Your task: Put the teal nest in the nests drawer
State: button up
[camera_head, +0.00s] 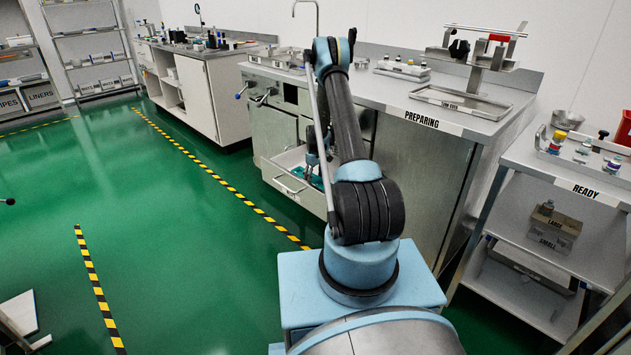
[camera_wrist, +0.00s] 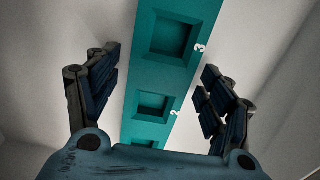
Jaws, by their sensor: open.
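The teal nest (camera_wrist: 177,62) shows in the wrist view as a long teal bar with square pockets and small white numbers beside them. It lies on a pale surface between light walls. My gripper (camera_wrist: 158,88) is open, with one finger on each side of the nest and gaps between the fingers and its edges. In the head view the open drawer (camera_head: 291,186) juts from the cabinet under the bench, and a bit of teal (camera_head: 316,181) shows inside it. My arm hides part of the drawer, and the gripper (camera_head: 314,170) is down at it. Contact with the nest cannot be told.
The bench marked PREPARING (camera_head: 440,95) stands above the drawer, with a metal stand (camera_head: 480,55) on it. A shelf marked READY (camera_head: 575,175) is at the right.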

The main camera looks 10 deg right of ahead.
aim_at(316, 179)
notch_tip(316, 179, up, 12)
dwell(0.6)
jog(key=shift+s, duration=0.1)
